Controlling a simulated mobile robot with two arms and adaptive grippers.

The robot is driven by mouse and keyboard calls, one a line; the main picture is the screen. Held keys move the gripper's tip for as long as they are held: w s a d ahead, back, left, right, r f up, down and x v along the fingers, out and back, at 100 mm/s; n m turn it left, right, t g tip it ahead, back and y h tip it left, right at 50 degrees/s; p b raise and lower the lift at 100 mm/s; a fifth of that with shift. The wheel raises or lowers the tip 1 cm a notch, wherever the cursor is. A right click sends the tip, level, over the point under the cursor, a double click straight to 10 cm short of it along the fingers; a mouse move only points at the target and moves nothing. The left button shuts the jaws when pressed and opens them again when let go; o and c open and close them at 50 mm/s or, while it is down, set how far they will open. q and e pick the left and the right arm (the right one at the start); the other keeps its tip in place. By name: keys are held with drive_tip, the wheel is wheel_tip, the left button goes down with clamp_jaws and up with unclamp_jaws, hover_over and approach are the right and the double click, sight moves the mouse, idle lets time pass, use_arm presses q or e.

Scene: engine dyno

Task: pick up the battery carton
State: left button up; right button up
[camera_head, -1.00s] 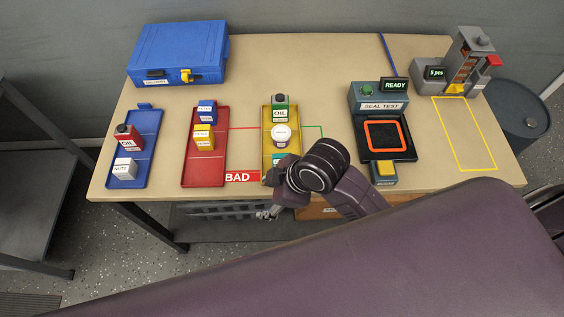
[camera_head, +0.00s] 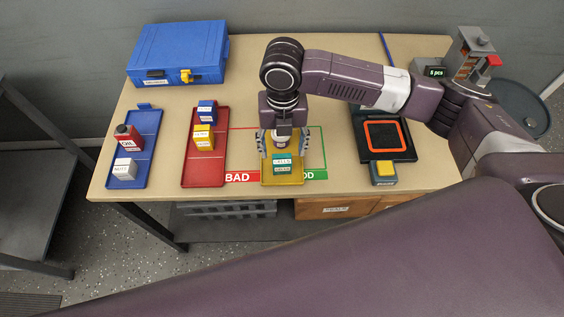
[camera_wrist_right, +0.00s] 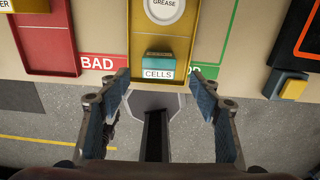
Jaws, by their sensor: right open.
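The battery carton is most likely the small teal box labelled CELLS (camera_head: 282,163). It stands at the near end of the yellow tray (camera_head: 268,181). In the right wrist view the carton (camera_wrist_right: 158,66) shows just beyond the fingertips and between their lines. My right gripper (camera_head: 284,152) is open and points down over the tray, its fingers spread to either side of the carton. In the right wrist view the gripper (camera_wrist_right: 160,82) is empty, and I see no contact with the carton. My left gripper is not in view.
A white GREASE tub (camera_wrist_right: 163,8) stands behind the carton in the same tray. A red tray (camera_head: 194,180) with boxes and a blue tray (camera_head: 127,181) lie to the left. The black test pad (camera_head: 400,152) is to the right. A blue case (camera_head: 178,50) stands at the back left.

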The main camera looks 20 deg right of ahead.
sight(282, 159)
wheel_tip(282, 159, down, 7)
drive_tip(key=shift+f+p, duration=0.1)
drive_tip(key=shift+p, duration=0.8)
drive_tip(key=shift+c, duration=0.5)
drive_tip(key=shift+w, duration=0.1)
drive_tip(key=c, duration=1.3)
drive_tip(key=shift+o, duration=0.2)
